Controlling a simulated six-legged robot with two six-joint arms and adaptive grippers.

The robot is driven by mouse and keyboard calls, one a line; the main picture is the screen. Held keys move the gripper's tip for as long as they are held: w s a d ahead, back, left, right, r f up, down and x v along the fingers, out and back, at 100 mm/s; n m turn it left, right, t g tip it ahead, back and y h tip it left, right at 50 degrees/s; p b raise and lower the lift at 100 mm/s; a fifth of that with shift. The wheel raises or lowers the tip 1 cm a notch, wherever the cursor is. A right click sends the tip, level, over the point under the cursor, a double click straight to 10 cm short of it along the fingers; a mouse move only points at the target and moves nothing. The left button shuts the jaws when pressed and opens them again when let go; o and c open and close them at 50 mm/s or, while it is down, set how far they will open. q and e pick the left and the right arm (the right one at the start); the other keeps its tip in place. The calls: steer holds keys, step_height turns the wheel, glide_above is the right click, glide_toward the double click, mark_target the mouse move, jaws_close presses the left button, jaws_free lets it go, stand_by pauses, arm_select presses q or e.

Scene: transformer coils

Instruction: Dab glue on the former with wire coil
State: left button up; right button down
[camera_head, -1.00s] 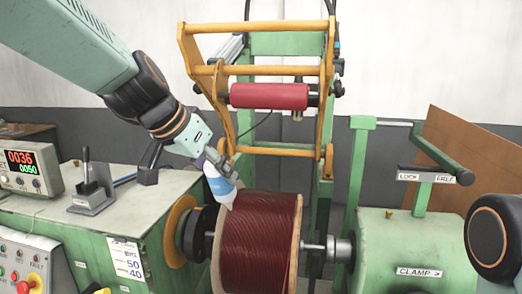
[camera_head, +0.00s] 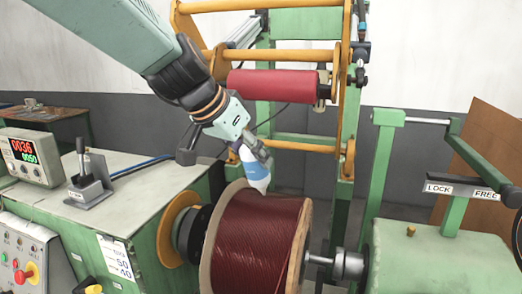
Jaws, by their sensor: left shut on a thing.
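The former with wire coil (camera_head: 255,240) is a drum of dark red wire between pale flanges, mounted on the machine's horizontal shaft. My left gripper (camera_head: 256,155) is above the back of the coil, shut on a white and blue glue bottle (camera_head: 256,172). My right gripper is not in view.
A red roller (camera_head: 273,83) in an orange frame stands behind the coil. A control box with a red display (camera_head: 28,157) and a lever (camera_head: 88,180) are at left. A green clamp housing (camera_head: 430,262) is at right, with a lock lever (camera_head: 470,180) above it.

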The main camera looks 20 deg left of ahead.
mark_target(248, 177)
arm_select(q)
steer(key=shift+s+a, duration=0.35)
steer(key=shift+a, duration=0.1)
steer(key=shift+s+a+f+b, duration=0.15)
steer(key=shift+f+b, duration=0.1)
steer(key=shift+b, duration=0.15)
steer(key=shift+f, duration=0.3)
steer(key=f+b, duration=0.1)
steer(key=d+f+b, duration=0.1)
steer(key=shift+w+f, duration=0.2)
steer(key=shift+f, duration=0.2)
steer(key=shift+a+f+b, duration=0.2)
steer(key=shift+f+b, duration=0.35)
steer(key=shift+b, duration=0.1)
steer(key=shift+a, duration=0.15)
steer(key=shift+s+r, duration=0.1)
steer(key=shift+s, duration=0.05)
steer(key=shift+d, duration=0.2)
steer(key=shift+w, duration=0.2)
